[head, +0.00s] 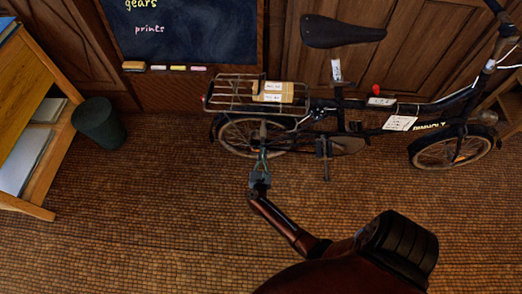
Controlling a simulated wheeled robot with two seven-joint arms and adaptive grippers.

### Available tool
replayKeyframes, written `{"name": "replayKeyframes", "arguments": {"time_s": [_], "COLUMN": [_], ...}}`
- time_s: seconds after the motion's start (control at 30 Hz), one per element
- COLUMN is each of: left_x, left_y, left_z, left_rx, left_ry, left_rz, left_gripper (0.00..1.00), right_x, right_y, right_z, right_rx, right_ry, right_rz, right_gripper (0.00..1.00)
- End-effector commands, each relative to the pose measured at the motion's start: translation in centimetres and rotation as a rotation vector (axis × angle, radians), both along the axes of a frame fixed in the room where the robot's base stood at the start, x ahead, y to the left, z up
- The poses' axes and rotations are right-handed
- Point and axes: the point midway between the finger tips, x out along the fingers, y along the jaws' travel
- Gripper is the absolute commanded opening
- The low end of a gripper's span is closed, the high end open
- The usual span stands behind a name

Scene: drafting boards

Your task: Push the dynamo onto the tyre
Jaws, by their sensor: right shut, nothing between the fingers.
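A dark folding bicycle (345,118) stands along the panelled wall. Its rear wheel with the tyre (228,151) is at the left, under the rear rack (228,98). My right gripper (263,150) reaches up from the lower right to the near side of this wheel. It is shut and empty, and it overlaps the right part of the wheel in the picture. The dynamo is too small to make out for certain near the fingertips, and I cannot tell whether the gripper touches it. My left gripper is not in view.
A parcel (272,93) sits on the rack. A chalkboard (185,35) with a chalk ledge is on the wall. A dark bin (97,122) and a wooden shelf unit (52,100) stand at left. The tiled floor (150,220) in front is clear.

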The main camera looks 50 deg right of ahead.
Motion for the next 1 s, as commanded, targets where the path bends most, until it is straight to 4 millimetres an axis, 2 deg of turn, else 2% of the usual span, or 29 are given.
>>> {"name": "replayKeyframes", "arguments": {"time_s": [0.03,0.2,0.33,0.63,0.8,1.0], "left_x": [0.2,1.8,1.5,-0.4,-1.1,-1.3], "left_y": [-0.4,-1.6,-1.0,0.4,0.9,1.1], "left_z": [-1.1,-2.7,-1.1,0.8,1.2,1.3], "left_rx": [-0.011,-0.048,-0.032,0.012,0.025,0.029], "left_ry": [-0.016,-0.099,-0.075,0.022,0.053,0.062], "left_rz": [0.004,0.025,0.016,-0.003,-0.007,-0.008], "left_gripper": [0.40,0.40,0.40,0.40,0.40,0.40], "right_x": [-0.2,-0.2,-1.5,-4.7,-5.8,-6.0], "right_y": [0.2,0.6,2.6,7.0,8.3,8.7], "right_z": [-1.1,-2.5,-1.6,-1.4,-1.5,-1.6], "right_rx": [0.001,0.000,0.002,0.002,0.000,0.000], "right_ry": [0.006,0.006,0.000,0.000,0.001,0.001], "right_rz": [0.000,0.003,0.005,0.004,0.003,0.004], "right_gripper": [0.00,0.00,0.00,0.00,0.00,0.00]}}
